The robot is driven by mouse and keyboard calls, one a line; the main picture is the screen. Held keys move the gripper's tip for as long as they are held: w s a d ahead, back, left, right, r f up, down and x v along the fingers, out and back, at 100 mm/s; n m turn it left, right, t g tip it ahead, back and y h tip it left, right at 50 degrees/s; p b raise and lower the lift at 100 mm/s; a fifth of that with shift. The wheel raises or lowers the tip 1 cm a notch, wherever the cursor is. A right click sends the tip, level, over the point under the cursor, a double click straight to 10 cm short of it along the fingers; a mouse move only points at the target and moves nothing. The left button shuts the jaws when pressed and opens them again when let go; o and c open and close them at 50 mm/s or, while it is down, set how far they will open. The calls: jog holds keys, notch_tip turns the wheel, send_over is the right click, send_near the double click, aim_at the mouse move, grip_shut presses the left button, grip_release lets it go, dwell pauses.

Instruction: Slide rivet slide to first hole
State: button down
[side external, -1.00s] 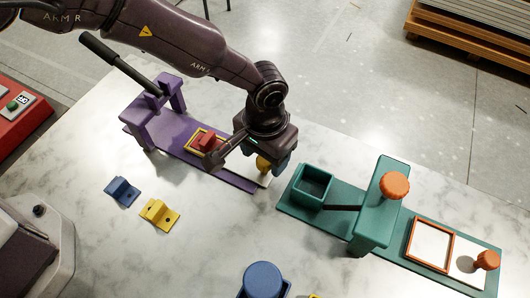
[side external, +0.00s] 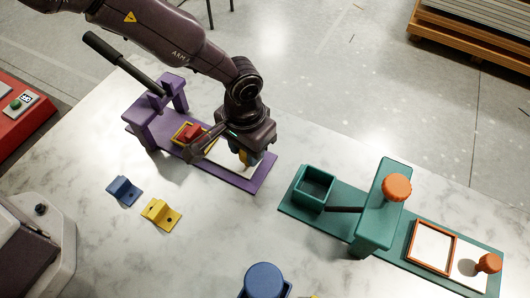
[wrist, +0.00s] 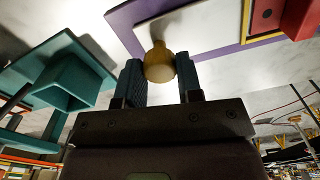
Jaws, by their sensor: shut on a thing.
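The purple rivet press (side external: 152,128) stands at the back left of the table, with its black lever raised. On its base lies the white rivet slide (side external: 228,160), with a yellow frame (side external: 184,140) and a red block (side external: 190,131) at its press end. The slide's yellow knob (side external: 243,158) is between my gripper's fingers. In the wrist view, my gripper (wrist: 159,75) is shut on the yellow knob (wrist: 159,62), with the white slide (wrist: 200,25) beyond it. My wrist partly hides the slide in the side view, and the holes cannot be made out there.
A teal press (side external: 370,225) with an orange knob stands to the right. A blue bracket (side external: 123,190) and a yellow bracket (side external: 160,214) lie at the left front. A blue round part (side external: 263,280) is at the front edge. The marble between them is clear.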

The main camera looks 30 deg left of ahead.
aim_at(224, 151)
jog(key=a, duration=0.6)
jog(key=c, duration=0.8)
grip_release()
notch_tip(224, 151, up, 13)
jog(key=shift+r, duration=0.1)
